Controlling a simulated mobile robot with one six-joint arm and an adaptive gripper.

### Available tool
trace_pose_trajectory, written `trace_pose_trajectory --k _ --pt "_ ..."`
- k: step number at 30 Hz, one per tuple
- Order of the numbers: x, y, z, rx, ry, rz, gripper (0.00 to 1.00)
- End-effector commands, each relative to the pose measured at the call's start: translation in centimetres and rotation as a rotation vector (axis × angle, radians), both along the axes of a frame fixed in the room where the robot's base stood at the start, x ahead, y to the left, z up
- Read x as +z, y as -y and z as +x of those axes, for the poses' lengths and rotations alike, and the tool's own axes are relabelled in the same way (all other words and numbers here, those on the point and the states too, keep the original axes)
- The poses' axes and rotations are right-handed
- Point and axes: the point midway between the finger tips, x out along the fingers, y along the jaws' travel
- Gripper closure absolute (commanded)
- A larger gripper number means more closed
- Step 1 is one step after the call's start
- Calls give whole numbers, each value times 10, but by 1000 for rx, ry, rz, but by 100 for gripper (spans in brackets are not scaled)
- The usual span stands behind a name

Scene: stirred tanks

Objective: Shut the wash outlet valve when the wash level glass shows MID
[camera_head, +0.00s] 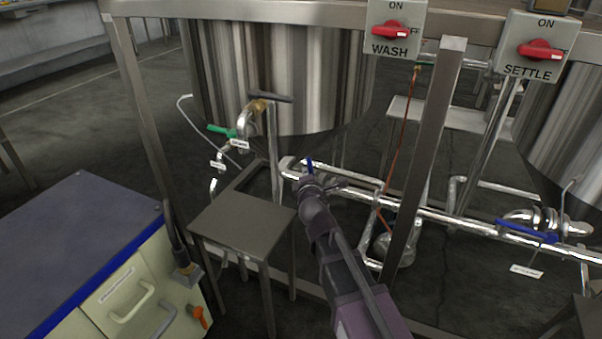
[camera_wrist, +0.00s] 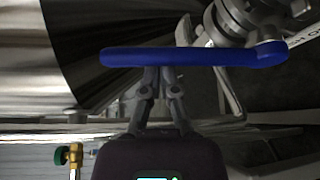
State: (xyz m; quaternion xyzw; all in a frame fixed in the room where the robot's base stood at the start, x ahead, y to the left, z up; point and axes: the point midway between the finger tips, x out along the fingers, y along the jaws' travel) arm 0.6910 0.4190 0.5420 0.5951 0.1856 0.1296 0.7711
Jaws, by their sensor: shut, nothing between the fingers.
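A blue valve lever (camera_wrist: 195,58) crosses the wrist view from side to side, joined at its right end to a metal valve body (camera_wrist: 250,20). In the head view only a small part of this blue lever (camera_head: 310,165) shows above my gripper (camera_head: 313,185). My gripper (camera_wrist: 160,72) is shut and empty, with its fingertips at the lever's near side; I cannot tell whether they touch it. The wash tank (camera_head: 275,75) is the large steel vessel behind. I cannot make out a level glass or its reading.
Red switches marked WASH (camera_head: 390,31) and SETTLE (camera_head: 541,50) are on the frame. A second blue lever (camera_head: 525,231) is at the right. A green-handled valve (camera_head: 222,130) is at the left. A small steel table (camera_head: 240,225) and a drawer cabinet (camera_head: 80,245) stand near my arm.

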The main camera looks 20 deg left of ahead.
Motion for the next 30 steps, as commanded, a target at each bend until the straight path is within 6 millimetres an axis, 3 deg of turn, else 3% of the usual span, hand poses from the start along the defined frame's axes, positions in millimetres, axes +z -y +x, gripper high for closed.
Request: trace_pose_trajectory --k 4,18,23,30 --pt "3 12 -2 -1 1 -1 100" --pt "2 10 -1 1 0 -1 100" --pt "2 4 -1 -1 0 -1 100" --pt "2 -21 -1 -2 0 -2 100"
